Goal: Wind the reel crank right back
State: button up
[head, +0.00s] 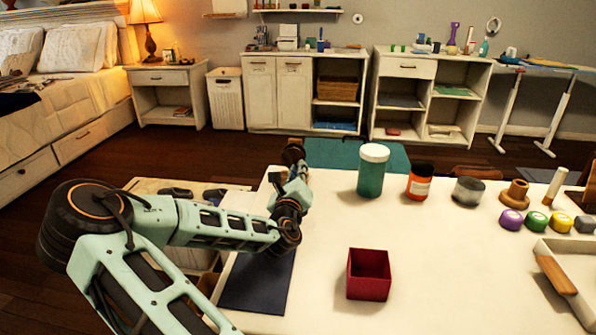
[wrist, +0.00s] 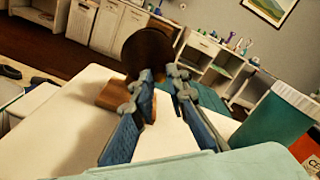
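The reel shows in the wrist view as a dark brown round disc (wrist: 148,48) on a lighter wooden base (wrist: 112,95), just beyond my fingertips. In the head view the reel (head: 293,152) is a small brown shape at the table's far left corner, mostly hidden by my arm. My gripper (wrist: 163,82) points at the reel with its two blue-grey fingers apart, a gap showing between the tips. My gripper (head: 297,178) also shows in the head view, close in front of the reel. I cannot make out the crank handle, or whether a finger touches it.
A teal jar (head: 371,172) with a white lid and an orange bottle (head: 419,181) stand right of my gripper. A red open box (head: 368,274) sits nearer on the white table (head: 450,270). A dark mat (head: 258,282) lies at the left edge. The table's middle is clear.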

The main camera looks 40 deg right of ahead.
grip_shut()
jog(key=shift+f+m, duration=0.1)
jog(key=shift+m, duration=0.3)
